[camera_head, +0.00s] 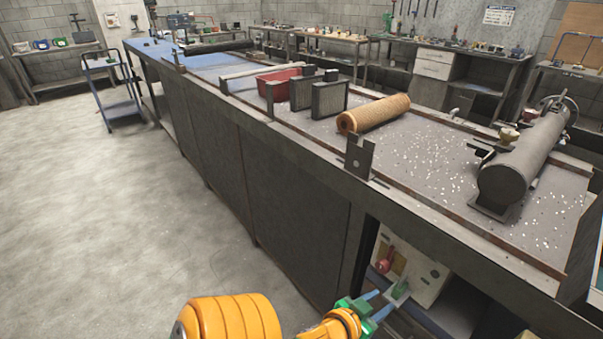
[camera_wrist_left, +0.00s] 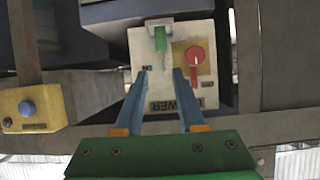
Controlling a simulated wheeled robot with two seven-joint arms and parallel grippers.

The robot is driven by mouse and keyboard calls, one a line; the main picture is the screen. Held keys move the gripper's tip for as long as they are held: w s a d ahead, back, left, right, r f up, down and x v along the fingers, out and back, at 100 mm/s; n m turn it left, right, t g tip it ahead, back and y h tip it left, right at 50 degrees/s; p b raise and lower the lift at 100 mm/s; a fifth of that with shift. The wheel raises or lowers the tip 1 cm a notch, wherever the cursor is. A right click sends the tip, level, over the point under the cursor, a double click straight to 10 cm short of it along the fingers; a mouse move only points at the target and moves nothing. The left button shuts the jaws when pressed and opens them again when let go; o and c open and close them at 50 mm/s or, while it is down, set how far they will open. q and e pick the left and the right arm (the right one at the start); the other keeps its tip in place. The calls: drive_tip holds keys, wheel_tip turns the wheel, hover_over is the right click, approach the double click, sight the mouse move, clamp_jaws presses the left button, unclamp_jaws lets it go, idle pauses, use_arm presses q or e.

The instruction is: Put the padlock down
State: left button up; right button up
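A cream switch box (camera_head: 421,272) stands in the open bay under the bench. It also shows in the left wrist view (camera_wrist_left: 171,80), with POWER lettering and a red knob (camera_wrist_left: 195,56). A green piece (camera_wrist_left: 160,40) with a pale tip is at the box's upper middle in the wrist view; I cannot tell whether it is the padlock. No other padlock shows clearly. My left gripper (camera_head: 383,301) is in front of the box; its blue fingers (camera_wrist_left: 161,76) are apart with nothing between them. The green piece is beyond the fingertips. My right gripper is out of view.
The bench top (camera_head: 430,150) carries a dark cylinder (camera_head: 520,160), a tan mesh tube (camera_head: 374,113), dark filter panels (camera_head: 329,100) and a red bin (camera_head: 277,83). A yellow box with a blue button (camera_wrist_left: 27,108) is left in the wrist view. Open floor (camera_head: 110,210) lies left.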

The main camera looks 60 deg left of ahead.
use_arm(q)
drive_tip(key=s+d+f+m+g+h, duration=0.15)
drive_tip(key=s+f, duration=0.25)
drive_tip(key=f, duration=0.4)
drive_tip(key=s+d+f+g, duration=0.2)
drive_tip(key=s+f+g, duration=0.1)
drive_tip(key=f, duration=0.6)
drive_tip(key=s+d+f+m+g, duration=0.1)
drive_tip(key=s+d+f+g, duration=0.1)
drive_tip(key=s+f, duration=0.4)
drive_tip(key=s+d+f+m+g+h, duration=0.1)
drive_tip(key=s+f+g, duration=0.4)
drive_tip(key=s, duration=1)
drive_tip(key=shift+d+f+m, duration=0.5)
drive_tip(key=shift+f+m, duration=0.25)
drive_tip(key=shift+f, duration=0.15)
